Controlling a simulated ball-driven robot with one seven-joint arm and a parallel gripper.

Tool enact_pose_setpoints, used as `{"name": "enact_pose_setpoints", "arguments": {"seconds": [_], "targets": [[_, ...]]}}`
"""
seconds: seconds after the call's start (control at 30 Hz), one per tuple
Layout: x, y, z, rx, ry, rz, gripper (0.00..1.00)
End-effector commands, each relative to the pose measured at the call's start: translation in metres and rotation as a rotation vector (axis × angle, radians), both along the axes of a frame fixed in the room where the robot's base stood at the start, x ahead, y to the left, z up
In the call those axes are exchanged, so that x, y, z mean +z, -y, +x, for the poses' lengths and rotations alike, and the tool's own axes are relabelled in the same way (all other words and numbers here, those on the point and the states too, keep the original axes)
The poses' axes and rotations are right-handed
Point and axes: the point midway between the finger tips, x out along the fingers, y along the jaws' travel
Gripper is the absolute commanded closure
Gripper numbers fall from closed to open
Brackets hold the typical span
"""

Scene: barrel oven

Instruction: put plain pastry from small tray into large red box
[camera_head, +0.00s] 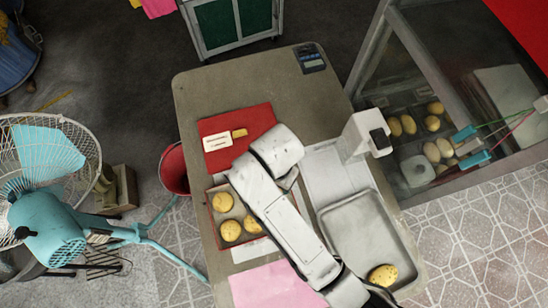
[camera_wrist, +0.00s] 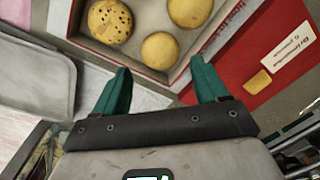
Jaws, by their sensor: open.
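A box with red edges (camera_head: 211,226) on the table holds pastries. The wrist view shows a dark-speckled pastry (camera_wrist: 110,21) and two plainer pastries (camera_wrist: 160,50) (camera_wrist: 190,10) in it. Part of this box is hidden behind my arm in the head view. I cannot make out the fingers surely in the head view.
A flat red panel (camera_head: 257,117) with a white label and a small yellow piece adjoins the box. A pink sheet (camera_head: 265,284) lies at the near end. A glass-sided case (camera_head: 408,65) with several pastries stands right. The table's far end is mostly clear.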

Motion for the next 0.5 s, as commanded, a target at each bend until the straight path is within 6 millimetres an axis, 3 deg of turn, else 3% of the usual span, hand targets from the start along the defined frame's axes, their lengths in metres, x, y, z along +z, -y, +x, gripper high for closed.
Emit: {"name": "enact_pose_setpoints", "arguments": {"seconds": [0.2, 0.5], "targets": [[0.037, 0.001, 0.0, -0.001, 0.001, 0.002, 0.27], [0.052, 0.001, -0.001, 0.001, -0.001, 0.0, 0.27]]}}
